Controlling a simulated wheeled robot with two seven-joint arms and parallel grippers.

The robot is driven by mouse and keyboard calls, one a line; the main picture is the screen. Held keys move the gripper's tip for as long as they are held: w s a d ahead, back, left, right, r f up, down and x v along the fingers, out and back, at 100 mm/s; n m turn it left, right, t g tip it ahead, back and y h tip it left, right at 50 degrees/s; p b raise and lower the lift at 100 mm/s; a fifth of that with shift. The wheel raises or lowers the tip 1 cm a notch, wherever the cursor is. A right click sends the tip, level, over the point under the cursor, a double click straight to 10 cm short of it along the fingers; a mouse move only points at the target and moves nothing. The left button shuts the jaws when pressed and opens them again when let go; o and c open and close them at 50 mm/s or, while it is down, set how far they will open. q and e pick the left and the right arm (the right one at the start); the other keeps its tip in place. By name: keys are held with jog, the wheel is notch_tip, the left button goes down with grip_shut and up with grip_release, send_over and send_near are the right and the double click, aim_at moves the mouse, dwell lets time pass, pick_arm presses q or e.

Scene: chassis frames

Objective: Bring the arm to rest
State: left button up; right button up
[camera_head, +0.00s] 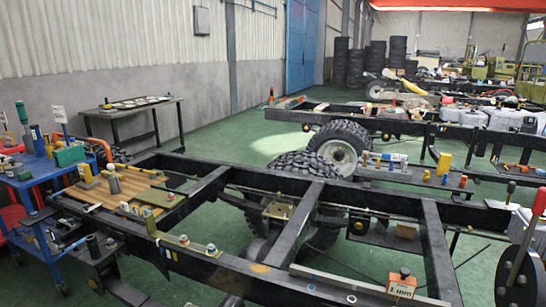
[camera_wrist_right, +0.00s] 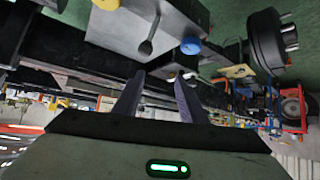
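My right gripper (camera_wrist_right: 158,98) shows in the right wrist view. Its two dark fingers stand apart with nothing visible between them, so it is open and empty. Dark frame parts show beyond the fingertips, and I cannot tell how far off they are. A blue knob (camera_wrist_right: 190,46) and a yellow knob (camera_wrist_right: 106,5) show above the fingers in that view. Neither gripper shows in the head view, and my left gripper is in no view. The black chassis frame (camera_head: 300,222) fills the front of the head view.
A blue cart (camera_head: 40,165) stands at the left, loaded with tools and bottles. A wooden board (camera_head: 110,190) lies across the frame. An orange-topped block (camera_head: 402,283) sits at the front right. A grey side table (camera_head: 130,108) stands by the wall. Green floor (camera_head: 225,130) is open behind.

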jog(key=s+a+g+h, duration=0.1)
jog(key=s+a+g, duration=0.2)
jog(key=s+g, duration=0.8)
jog(key=a+f+t+y, duration=0.2)
jog(key=a+f+t, duration=0.2)
jog(key=f+t, duration=0.5)
notch_tip(320, 180, down, 3)
jog(key=shift+w+a+f, duration=0.1)
jog(key=shift+w+a, duration=0.05)
jog(key=shift+a, duration=0.2)
